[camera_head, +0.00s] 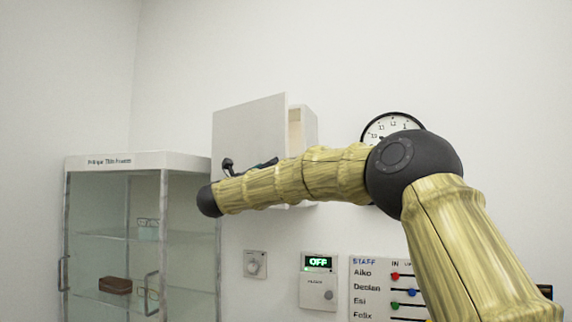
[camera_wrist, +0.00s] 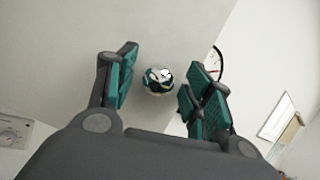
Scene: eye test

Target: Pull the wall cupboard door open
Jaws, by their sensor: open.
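The white wall cupboard (camera_head: 310,128) hangs on the wall in the head view. Its door (camera_head: 248,128) stands partly open, with a gap showing a pale beige inside along its right edge. My arm crosses in front of the door's lower part and hides it there. In the wrist view a shiny round knob (camera_wrist: 158,82) sits on the pale door face (camera_wrist: 165,25). My gripper (camera_wrist: 160,72) is open, with one teal-padded finger on each side of the knob. I see gaps between the pads and the knob; the head view mostly hides the gripper.
A glass-fronted cabinet (camera_head: 115,160) stands at the left. A round clock (camera_head: 388,125) hangs right of the cupboard, partly behind my arm. Below are a dial (camera_head: 255,264), a box reading OFF (camera_head: 319,280) and a staff board (camera_head: 375,300). The wall above is clear.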

